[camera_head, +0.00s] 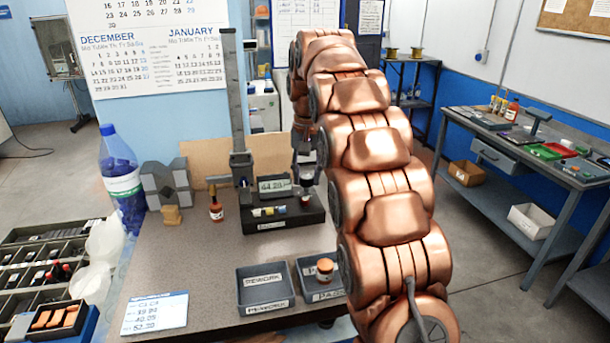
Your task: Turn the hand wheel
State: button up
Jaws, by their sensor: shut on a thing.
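My gripper (306,181) points down over the right end of a black gauge base (285,215). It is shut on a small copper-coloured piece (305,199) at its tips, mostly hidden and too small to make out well. A grey upright column (234,100) with a sliding carriage (241,162) rises at the left of the base. I cannot clearly pick out the hand wheel; my arm and gripper cover part of the stand's right side.
In front are a rework tray (265,293) and a pass tray holding a copper piece (324,268). The bench between card and base is clear.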

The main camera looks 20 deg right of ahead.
jog(key=m, duration=0.5)
jog(key=shift+m, duration=0.3)
jog(key=m+b, duration=0.1)
jog(key=m, duration=0.4)
jog(key=shift+a, duration=0.1)
jog(key=shift+m, duration=0.3)
jog(key=o, duration=1.2)
jog(key=shift+c, duration=0.2)
